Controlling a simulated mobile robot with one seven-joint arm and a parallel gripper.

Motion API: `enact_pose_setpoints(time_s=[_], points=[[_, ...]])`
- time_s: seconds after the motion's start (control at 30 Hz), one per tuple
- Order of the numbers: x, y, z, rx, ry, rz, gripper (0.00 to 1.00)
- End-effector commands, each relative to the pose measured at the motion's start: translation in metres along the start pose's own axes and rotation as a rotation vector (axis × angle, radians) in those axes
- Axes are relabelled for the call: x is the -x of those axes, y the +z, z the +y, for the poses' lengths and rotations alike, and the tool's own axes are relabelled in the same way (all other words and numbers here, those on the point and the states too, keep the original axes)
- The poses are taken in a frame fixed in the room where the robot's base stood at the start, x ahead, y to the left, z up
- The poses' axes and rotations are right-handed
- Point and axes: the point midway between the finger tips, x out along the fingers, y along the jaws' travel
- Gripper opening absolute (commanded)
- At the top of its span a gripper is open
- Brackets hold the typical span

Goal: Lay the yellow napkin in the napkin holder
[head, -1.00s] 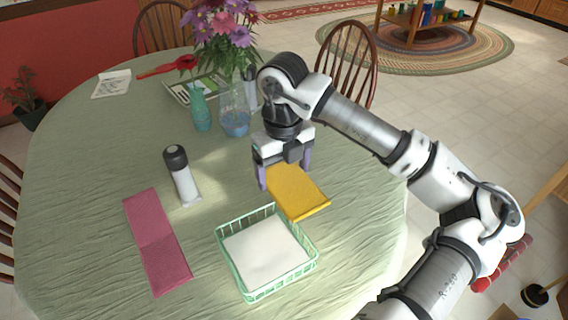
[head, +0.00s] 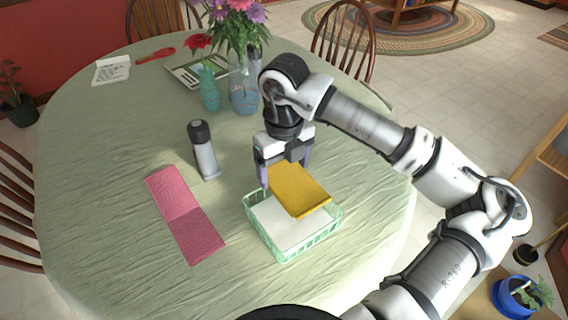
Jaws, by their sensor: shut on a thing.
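The yellow napkin (head: 300,191) is a folded rectangle held flat by its far edge in my gripper (head: 284,172). My gripper points down and is shut on it. The napkin holder (head: 322,233) is a pale green basket with open slatted sides and a white lining or stack inside. In the picture the napkin overlaps the back and right part of the holder. It looks to be above it, but I cannot tell how high or whether it touches. The holder's back right corner is hidden behind the napkin.
A pink folded napkin (head: 185,214) lies left of the holder. A bottle with a dark cap (head: 203,150) stands behind it. A teal vase (head: 209,88) and a glass vase of flowers (head: 243,92) stand farther back. The front left of the tablecloth (head: 110,240) is clear.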

Motion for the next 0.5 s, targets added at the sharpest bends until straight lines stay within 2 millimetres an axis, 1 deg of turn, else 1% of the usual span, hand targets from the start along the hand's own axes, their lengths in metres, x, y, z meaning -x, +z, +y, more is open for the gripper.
enact_pose_setpoints(time_s=[0.17, 0.5], points=[[-0.012, 0.000, 0.000, 0.000, 0.001, 0.001, 0.54], [-0.045, 0.000, 0.000, -0.001, 0.002, 0.001, 0.54]])
